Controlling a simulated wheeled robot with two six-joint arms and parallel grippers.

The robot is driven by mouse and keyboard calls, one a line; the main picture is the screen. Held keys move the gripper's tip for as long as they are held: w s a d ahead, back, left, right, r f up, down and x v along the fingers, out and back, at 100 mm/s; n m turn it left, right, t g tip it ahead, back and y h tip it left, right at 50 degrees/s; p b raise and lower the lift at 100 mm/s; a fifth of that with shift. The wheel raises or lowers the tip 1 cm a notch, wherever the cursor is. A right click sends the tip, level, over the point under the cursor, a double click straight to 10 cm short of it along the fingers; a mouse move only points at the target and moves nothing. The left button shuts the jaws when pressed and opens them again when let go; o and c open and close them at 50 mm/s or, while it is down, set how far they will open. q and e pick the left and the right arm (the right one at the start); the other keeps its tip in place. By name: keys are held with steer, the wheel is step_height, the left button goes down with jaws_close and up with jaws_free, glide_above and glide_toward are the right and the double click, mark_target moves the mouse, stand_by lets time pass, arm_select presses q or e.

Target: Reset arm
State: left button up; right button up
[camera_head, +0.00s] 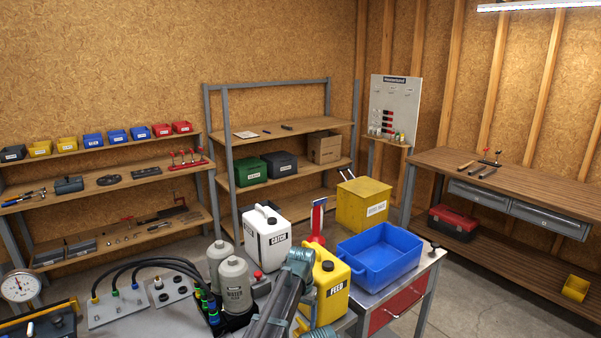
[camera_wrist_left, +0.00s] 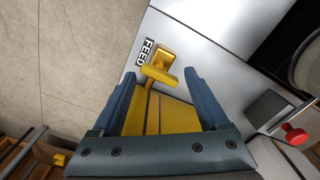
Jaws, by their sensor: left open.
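My left arm comes in at the bottom middle of the head view. In the left wrist view the two fingers (camera_wrist_left: 160,88) are spread apart. Yellow parts of what looks like the jug (camera_wrist_left: 152,112) show between and beyond them. I cannot tell whether the fingers touch it. The jug stands upright near the blue bin. My right gripper is not in view.
A blue bin (camera_head: 380,256) stands on the right of the bench. A white jug (camera_head: 267,233), grey canisters (camera_head: 236,285) and a hose panel (camera_head: 117,303) stand to the left. A yellow box (camera_head: 364,203) is behind. Concrete floor (camera_head: 470,300) is clear at right.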

arm_select(q)
steer(key=shift+n, duration=1.6)
steer(key=shift+s, duration=0.1)
